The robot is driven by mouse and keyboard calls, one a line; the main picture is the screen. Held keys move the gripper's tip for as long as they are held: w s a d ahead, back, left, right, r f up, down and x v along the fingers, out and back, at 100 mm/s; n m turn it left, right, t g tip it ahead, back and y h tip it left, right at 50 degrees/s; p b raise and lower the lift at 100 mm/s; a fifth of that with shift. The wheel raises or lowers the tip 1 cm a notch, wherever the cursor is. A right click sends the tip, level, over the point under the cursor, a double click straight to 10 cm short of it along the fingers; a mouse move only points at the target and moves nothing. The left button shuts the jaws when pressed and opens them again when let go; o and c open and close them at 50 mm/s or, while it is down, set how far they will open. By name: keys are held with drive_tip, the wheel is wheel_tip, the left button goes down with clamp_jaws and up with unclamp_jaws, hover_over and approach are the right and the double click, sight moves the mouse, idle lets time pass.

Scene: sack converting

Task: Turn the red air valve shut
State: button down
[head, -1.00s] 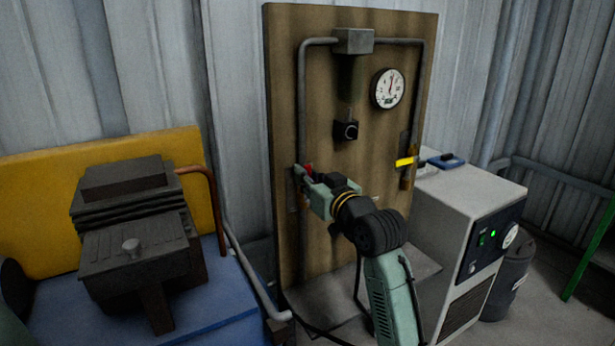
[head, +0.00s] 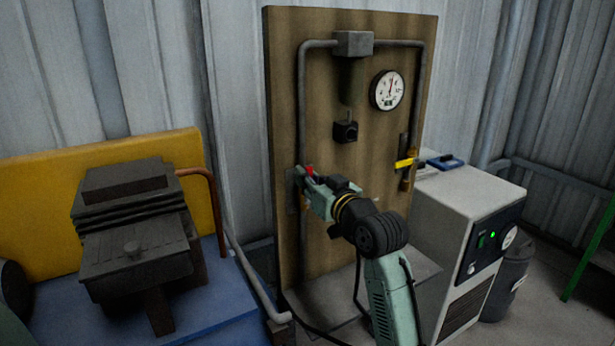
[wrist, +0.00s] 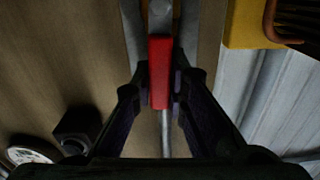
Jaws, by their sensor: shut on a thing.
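The red air valve handle (wrist: 160,72) lies between my gripper's fingers in the wrist view, in line with the grey pipe behind it. My gripper (wrist: 159,88) is shut on the handle, one dark finger on each side. In the head view a small red part of the handle (head: 310,170) shows above my gripper (head: 306,181) at the left side of the wooden board (head: 390,140). Most of the valve body is hidden behind my gripper there.
A yellow-handled valve (head: 404,163) sits on the right pipe. A round gauge (head: 387,90) and a black regulator (head: 346,131) are on the board. A white machine (head: 450,215) stands at the right. A dark compressor-like block (head: 130,220) stands on a blue surface at the left.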

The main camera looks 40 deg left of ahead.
drive_tip(key=w+d+f+m+p, duration=0.2)
drive_tip(key=w+f+m+p, duration=0.3)
drive_tip(key=m+p, duration=0.9)
drive_tip(key=shift+f+m, duration=0.4)
drive_tip(key=shift+m, duration=1.3)
drive_tip(key=shift+f, duration=0.1)
drive_tip(key=c, duration=1.6)
unclamp_jaws()
drive_tip(key=shift+o, duration=0.2)
drive_tip(key=shift+d, duration=0.1)
drive_tip(key=v, duration=1.2)
